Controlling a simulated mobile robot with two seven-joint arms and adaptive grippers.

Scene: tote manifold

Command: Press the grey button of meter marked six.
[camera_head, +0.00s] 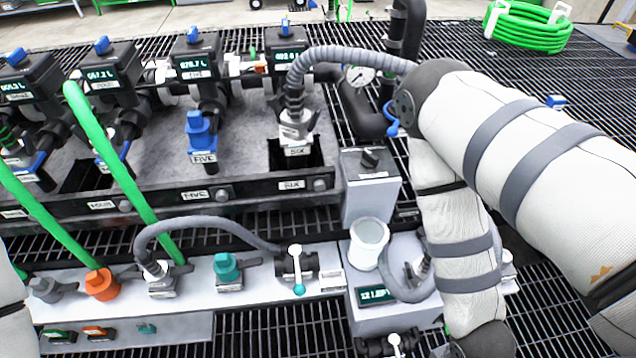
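The row of black meters stands at the back left on the grey manifold. The rightmost meter (286,46) has a lit green digital display (287,56) and a blue piece on top; it stands behind the connector labelled SIX (297,150) and in line with the rail label SIX (291,185). A small label under its display is too small to read surely. I cannot make out a grey button on it. My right arm crosses the right side and runs down out of the bottom edge; its gripper is out of frame. Only a piece of my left arm shows at the left edge.
A grey corrugated hose (350,58) arches from the SIX connector past a pressure gauge (360,76) toward my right arm. The meter labelled FIVE's line (194,68) is to the left. Green hoses (115,150) cross the left side. A white cup (369,242) stands in front.

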